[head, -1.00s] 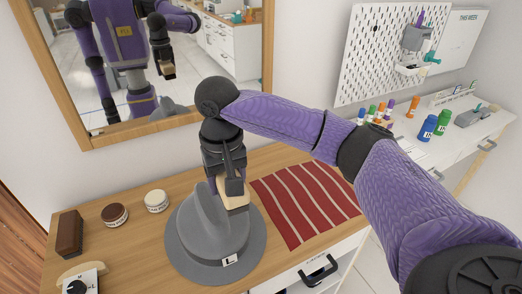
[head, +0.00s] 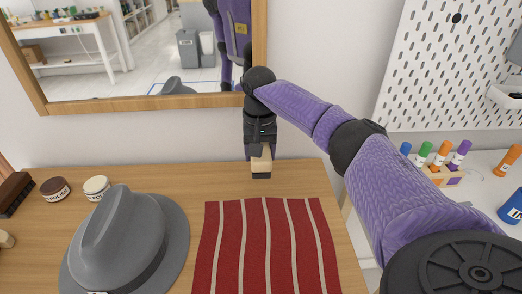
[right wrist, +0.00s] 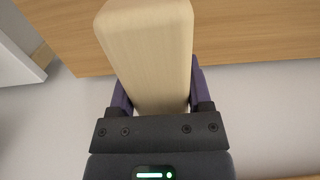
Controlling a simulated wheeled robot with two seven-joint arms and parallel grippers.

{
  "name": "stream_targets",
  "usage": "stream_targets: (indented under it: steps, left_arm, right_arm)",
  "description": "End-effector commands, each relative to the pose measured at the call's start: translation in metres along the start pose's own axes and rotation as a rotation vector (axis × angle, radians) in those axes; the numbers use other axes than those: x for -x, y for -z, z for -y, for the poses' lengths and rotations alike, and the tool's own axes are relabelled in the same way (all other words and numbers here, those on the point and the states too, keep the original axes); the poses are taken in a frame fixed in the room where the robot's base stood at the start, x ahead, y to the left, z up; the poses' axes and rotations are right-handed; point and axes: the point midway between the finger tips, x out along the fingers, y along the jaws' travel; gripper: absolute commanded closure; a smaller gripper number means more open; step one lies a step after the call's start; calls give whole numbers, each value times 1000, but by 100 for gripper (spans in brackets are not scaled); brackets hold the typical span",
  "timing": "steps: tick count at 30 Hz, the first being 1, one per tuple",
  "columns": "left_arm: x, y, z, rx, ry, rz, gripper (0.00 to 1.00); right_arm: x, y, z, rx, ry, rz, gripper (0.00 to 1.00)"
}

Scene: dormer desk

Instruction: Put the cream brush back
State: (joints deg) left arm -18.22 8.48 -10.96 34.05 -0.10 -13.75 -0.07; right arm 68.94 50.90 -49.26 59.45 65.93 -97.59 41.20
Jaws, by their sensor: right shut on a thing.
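The cream brush (head: 261,164) has a pale wooden back and dark bristles facing down. My right gripper (head: 259,148) is shut on it, near the back of the desk behind the striped cloth. In the right wrist view the brush's pale wooden back (right wrist: 150,50) fills the space between the fingers. Whether the bristles touch the desk top is hard to tell. My left gripper is in neither view.
A grey hat (head: 122,235) sits on the wooden desk (head: 205,180), left of the red striped cloth (head: 225,250). Two polish tins (head: 55,189) (head: 96,187) and a dark brown brush (head: 13,193) stand at the left. The back right desk corner is clear.

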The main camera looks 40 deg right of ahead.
Motion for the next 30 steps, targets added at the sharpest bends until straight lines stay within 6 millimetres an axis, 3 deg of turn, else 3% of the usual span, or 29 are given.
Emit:
stream_targets:
  steps: [1, 9, 19, 20, 24, 30]
  left_arm:
    - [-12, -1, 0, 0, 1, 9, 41]
    - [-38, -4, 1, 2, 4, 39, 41]
    - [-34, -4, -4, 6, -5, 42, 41]
    - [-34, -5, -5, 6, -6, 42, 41]
    - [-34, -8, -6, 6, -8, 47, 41]
    - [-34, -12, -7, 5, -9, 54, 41]
  right_arm:
    - [-19, 0, 0, 0, -5, 3, 100]
    - [-74, 0, 0, 0, -5, 2, 100]
    - [-73, 0, 0, 1, -2, 0, 100]
    - [-74, 0, 0, 1, -2, 0, 32]
    - [-74, 0, 0, 1, -2, -1, 2]
    - [-73, 0, 0, 1, -2, -1, 1]
